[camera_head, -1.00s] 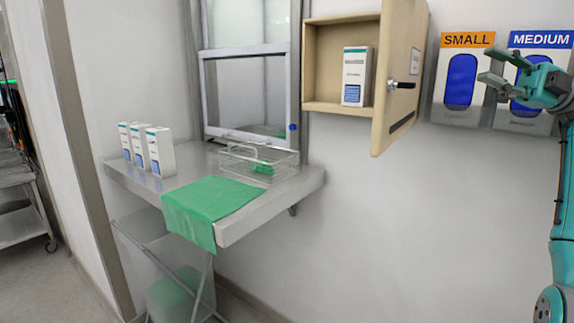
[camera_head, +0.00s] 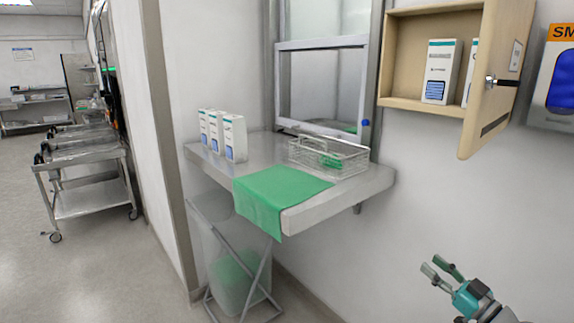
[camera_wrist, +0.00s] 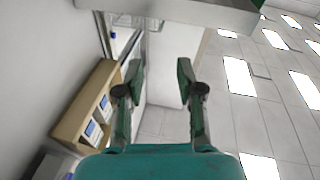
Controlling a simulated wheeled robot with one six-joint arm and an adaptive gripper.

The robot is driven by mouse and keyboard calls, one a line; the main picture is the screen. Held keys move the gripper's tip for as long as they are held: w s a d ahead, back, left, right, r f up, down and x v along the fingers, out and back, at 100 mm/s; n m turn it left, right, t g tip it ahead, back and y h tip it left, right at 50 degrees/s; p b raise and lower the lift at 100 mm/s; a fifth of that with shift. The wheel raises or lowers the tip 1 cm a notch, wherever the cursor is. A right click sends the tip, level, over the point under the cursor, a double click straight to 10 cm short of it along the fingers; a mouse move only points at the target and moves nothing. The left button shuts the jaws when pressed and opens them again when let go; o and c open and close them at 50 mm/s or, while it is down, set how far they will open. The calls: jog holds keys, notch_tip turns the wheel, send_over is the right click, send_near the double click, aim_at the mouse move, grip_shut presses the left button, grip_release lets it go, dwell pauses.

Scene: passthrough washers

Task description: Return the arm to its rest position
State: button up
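My gripper (camera_head: 442,268) is at the lower right of the head view, in front of the white wall, below the open wall cabinet and to the right of the shelf. Its two fingers are apart with nothing between them. The wrist view also shows the empty, spread fingers (camera_wrist: 160,72). In that view the wooden cabinet (camera_wrist: 72,132) with white boxes is to the left of the fingers, and the ceiling lights are to the right.
A metal shelf (camera_head: 320,202) holds several white boxes (camera_head: 235,138), a wire basket (camera_head: 350,160) and a green cloth (camera_head: 275,190). The cabinet door (camera_head: 492,80) stands open above my gripper. A bin (camera_head: 238,275) is under the shelf. Carts (camera_head: 90,190) stand at the left.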

jog(key=s+a+f+m+g+h, duration=0.1)
jog(key=s+a+f+m+h, duration=0.2)
jog(key=f, duration=0.6)
jog(key=s+a+f+m+h, duration=0.2)
jog(key=s+a+f, duration=0.3)
jog(key=f, duration=0.3)
jog(key=s+a+f+m+g+h, duration=0.1)
jog(key=s+a+f+m+h, duration=0.15)
jog(key=s+f, duration=0.4)
jog(key=s+a+f+m+g+h, duration=0.1)
jog(key=s+a+f, duration=0.3)
jog(key=s, duration=0.6)
jog(key=s+a+h, duration=0.1)
jog(key=s, duration=0.8)
jog(key=s+a+r, duration=0.1)
jog(key=s+r, duration=0.3)
jog(key=s, duration=0.3)
jog(key=s+a+r+n, duration=0.1)
jog(key=s+r, duration=0.3)
jog(key=s, duration=0.3)
jog(key=s+a+r, duration=0.1)
jog(key=s+r, duration=0.3)
jog(key=s, duration=0.3)
jog(key=shift+s+a+r, duration=0.15)
jog(key=shift+s+a, duration=0.05)
jog(key=shift+a, duration=0.2)
jog(key=shift+n, duration=0.25)
